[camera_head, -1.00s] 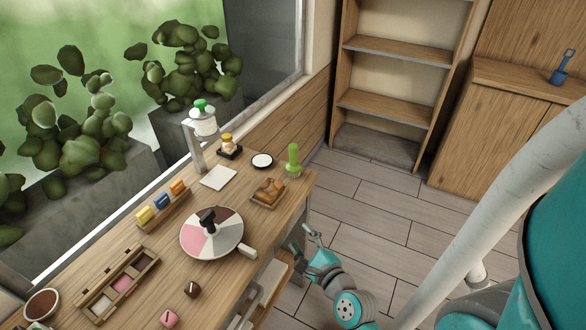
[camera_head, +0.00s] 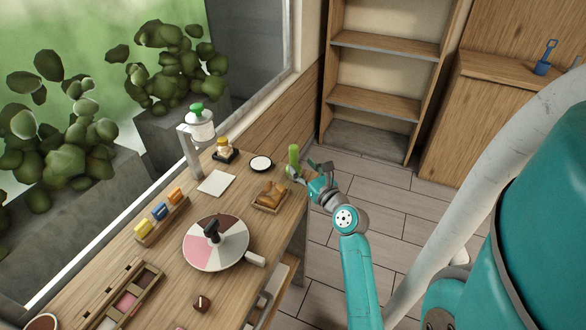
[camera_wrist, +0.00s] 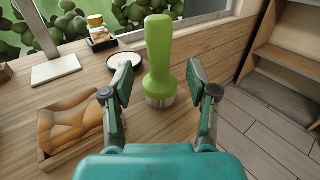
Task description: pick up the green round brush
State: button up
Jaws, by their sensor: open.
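The green round brush (camera_head: 293,157) stands upright near the far right corner of the wooden table, its lower part partly hidden by my gripper in the head view. In the wrist view the brush (camera_wrist: 159,55) has a green handle on top and pale bristles at the bottom. My gripper (camera_head: 307,168) is at the table's right edge, close to the brush. In the wrist view my gripper (camera_wrist: 160,84) is open, with one finger to each side of the brush and apart from it. The brush stands between or just beyond the fingertips.
A wooden tray (camera_wrist: 47,153) with brown items lies left of the brush, and a white round dish (camera_wrist: 125,61) sits behind it. A dispenser (camera_head: 195,140) and a disc with sectors (camera_head: 233,257) stand farther left. Open floor (camera_head: 385,210) lies right of the table.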

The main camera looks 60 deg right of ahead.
aim_at(296, 159)
jog(key=shift+r+x, duration=0.15)
jog(key=shift+x, duration=1.25)
jog(key=shift+r+x, duration=0.1)
jog(key=shift+x, duration=1.3)
jog(key=shift+a, duration=0.1)
grip_shut()
